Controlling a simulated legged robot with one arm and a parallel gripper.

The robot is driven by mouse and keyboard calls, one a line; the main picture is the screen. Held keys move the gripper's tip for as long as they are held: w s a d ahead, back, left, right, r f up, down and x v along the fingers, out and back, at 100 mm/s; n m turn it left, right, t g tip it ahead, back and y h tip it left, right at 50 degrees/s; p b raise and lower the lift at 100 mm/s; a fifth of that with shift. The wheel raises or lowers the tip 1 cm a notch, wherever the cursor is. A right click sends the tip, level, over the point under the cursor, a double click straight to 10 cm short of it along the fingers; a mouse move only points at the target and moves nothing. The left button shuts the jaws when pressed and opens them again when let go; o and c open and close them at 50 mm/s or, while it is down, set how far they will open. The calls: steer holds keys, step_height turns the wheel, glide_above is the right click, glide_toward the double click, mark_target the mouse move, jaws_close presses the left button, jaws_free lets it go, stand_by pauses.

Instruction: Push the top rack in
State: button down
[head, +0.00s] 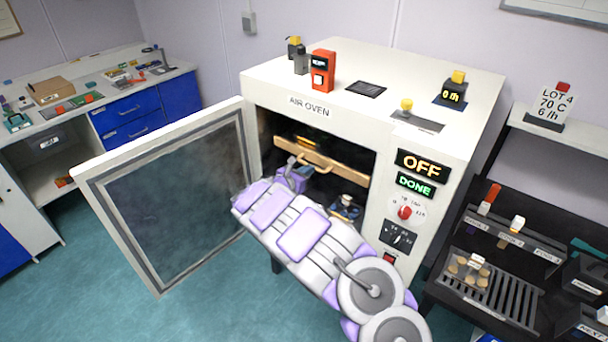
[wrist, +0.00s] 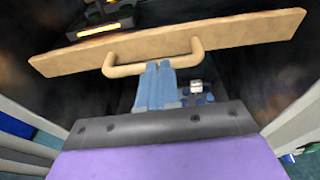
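The white air oven (head: 320,107) stands with its glass door (head: 175,195) swung wide open to the left. The top rack shows as a tan wooden front (head: 325,158) with a bar handle (head: 314,163) inside the oven. In the wrist view the rack front (wrist: 240,33) spans the picture, slightly tilted, with its handle (wrist: 120,71) facing me. My gripper (wrist: 155,70) has its blue fingers side by side, together, at the middle of the handle. No part of the handle shows clearly between them. In the head view my arm hides much of the oven's lower opening.
Below the rack, small items (head: 345,208) sit on a lower level in the oven. A glowing orange strip (wrist: 98,30) shows behind the rack front. A dark bench with a slotted tray (head: 490,290) stands at the right. Open floor lies at the left.

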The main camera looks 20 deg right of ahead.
steer(key=shift+d+r, duration=0.15)
steer(key=shift+d, duration=0.1)
steer(key=shift+a, duration=0.1)
